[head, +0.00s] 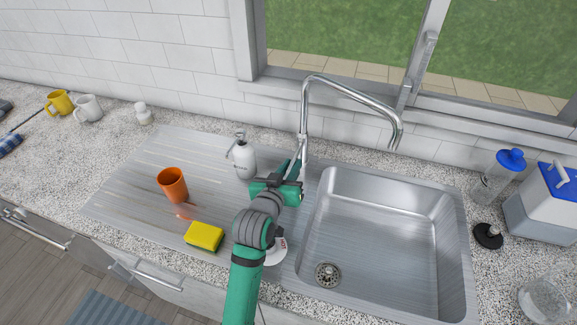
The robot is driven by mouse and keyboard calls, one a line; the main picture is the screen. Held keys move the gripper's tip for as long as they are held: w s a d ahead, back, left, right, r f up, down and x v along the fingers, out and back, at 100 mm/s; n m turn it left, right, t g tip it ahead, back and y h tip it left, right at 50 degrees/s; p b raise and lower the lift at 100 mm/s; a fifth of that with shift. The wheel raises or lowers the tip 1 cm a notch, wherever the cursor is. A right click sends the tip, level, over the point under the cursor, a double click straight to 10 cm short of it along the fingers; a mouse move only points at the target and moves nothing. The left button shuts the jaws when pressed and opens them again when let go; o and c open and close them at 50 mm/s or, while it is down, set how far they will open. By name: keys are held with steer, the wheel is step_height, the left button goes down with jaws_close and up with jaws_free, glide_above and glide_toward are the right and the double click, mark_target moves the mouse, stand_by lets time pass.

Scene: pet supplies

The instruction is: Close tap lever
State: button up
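The chrome tap (305,110) stands behind the left rim of the sink. Its spout arches to the right and ends over the back of the basin; I see no clear water stream below it. My green and grey gripper (297,166) is in front of the tap's lower body, with its fingers pointing up and back toward it. The tap lever is hidden or too small to make out beside the fingers. I cannot tell whether the fingers touch the tap or how far apart they are.
A soap dispenser (244,158) stands close left of my gripper. An orange cup (172,184) and a yellow-green sponge (204,236) are on the drainboard (130,196). A white dish (276,252) is partly behind my arm. The sink basin (375,235) is empty. Bottles stand right.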

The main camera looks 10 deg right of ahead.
steer(key=shift+o, duration=1.3)
steer(key=v, duration=1)
steer(key=shift+s+a, duration=0.2)
steer(key=shift+s, duration=0.1)
steer(key=shift+r, duration=0.1)
